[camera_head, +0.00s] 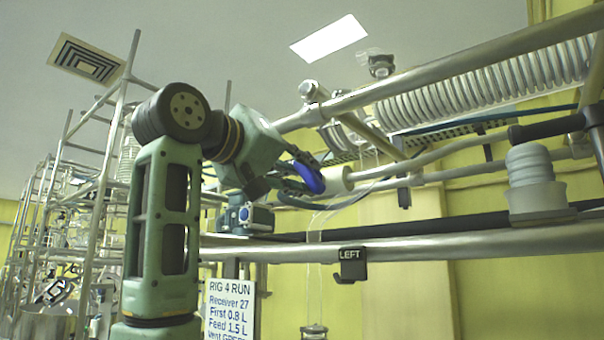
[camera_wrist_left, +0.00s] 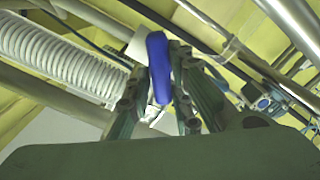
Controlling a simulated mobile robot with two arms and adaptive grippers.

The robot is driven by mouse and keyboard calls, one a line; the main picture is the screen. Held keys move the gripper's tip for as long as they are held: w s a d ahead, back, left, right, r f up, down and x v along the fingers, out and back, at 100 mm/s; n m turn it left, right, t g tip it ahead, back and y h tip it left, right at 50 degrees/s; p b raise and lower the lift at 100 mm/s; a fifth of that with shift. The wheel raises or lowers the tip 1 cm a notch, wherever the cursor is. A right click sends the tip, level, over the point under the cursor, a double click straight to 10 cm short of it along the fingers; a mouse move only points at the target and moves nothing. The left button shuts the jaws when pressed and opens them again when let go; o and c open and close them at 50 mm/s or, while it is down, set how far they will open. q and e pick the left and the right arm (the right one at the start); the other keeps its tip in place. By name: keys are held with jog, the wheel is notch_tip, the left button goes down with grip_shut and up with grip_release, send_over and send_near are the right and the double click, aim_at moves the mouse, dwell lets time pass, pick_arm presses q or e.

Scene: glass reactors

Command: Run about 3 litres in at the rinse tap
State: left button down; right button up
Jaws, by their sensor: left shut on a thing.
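A blue tap lever (camera_head: 308,177) sits beside a white cylindrical fitting (camera_head: 337,180) in the middle of the head view. My left gripper (camera_head: 296,182) is at the lever, its fingers partly hidden behind my wrist. In the left wrist view the blue lever (camera_wrist_left: 158,65) stands between the two fingers of my left gripper (camera_wrist_left: 158,95), which are closed on it. The white fitting (camera_wrist_left: 138,45) shows just behind it. Whether liquid is flowing cannot be told. My right gripper is out of view.
A horizontal steel rail (camera_head: 430,247) with a black LEFT tag (camera_head: 351,262) runs below. A coiled glass condenser (camera_head: 480,78) and a diagonal pipe (camera_head: 450,68) lie above right.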

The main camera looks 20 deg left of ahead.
pick_arm(q)
jog(key=shift+n, duration=0.5)
jog(key=c, duration=1.6)
grip_release()
jog(key=shift+w+a+f, duration=0.1)
jog(key=shift+w+a, duration=0.05)
jog(key=shift+c, duration=0.2)
jog(key=shift+s, duration=0.35)
jog(key=v, duration=1.1)
jog(key=shift+a, duration=0.15)
jog(key=shift+s, duration=0.15)
